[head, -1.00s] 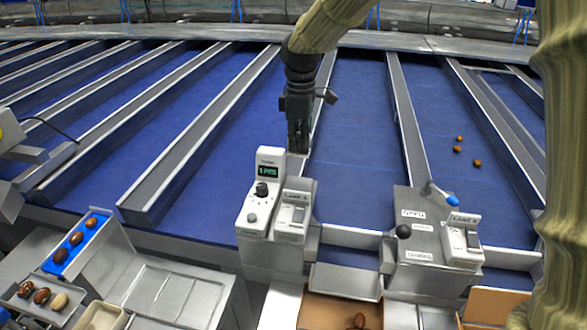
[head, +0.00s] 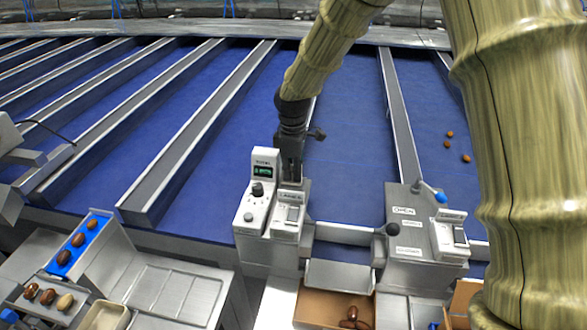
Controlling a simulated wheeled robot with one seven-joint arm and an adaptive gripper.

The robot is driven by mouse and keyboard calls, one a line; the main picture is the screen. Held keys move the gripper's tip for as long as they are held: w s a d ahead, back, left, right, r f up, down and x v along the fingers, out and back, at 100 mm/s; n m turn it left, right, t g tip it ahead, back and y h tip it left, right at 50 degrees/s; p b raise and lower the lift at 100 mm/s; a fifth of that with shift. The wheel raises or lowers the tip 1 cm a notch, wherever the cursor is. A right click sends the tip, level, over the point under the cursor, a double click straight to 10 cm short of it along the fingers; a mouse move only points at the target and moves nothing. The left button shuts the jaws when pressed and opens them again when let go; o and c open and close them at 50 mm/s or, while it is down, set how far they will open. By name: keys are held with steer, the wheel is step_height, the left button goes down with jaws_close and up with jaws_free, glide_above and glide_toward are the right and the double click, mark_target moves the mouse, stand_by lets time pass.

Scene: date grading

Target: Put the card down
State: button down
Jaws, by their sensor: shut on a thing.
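My gripper (head: 291,172) points down at the dispenser-like box with a lane label (head: 288,212), just right of the white counter unit (head: 259,190). Its fingers are narrow and close together, and their tips end at or just behind the top of that box. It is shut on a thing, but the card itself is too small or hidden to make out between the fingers. I cannot tell whether the held thing touches the box.
A lever box with labels (head: 412,238) stands to the right, with a second switch unit (head: 452,236). Below are a metal chute (head: 340,275) and an open carton (head: 318,304) with dates. Date trays stand at left. Several metal dividers cross the blue belt. My arm covers the right side.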

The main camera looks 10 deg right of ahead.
steer(key=shift+s+d+r, duration=0.1)
steer(key=shift+s, duration=0.1)
steer(key=c, duration=1.9)
jaws_free()
steer(key=shift+w, duration=0.1)
steer(key=shift+c, duration=0.2)
steer(key=o, duration=0.3)
steer(key=shift+f, duration=0.2)
steer(key=shift+o, duration=0.2)
steer(key=shift+r, duration=0.2)
steer(key=shift+w+r+b, duration=0.1)
steer(key=shift+r+b, duration=0.2)
step_height(320, 180, up, 11)
steer(key=b, duration=0.4)
steer(key=shift+r, duration=0.2)
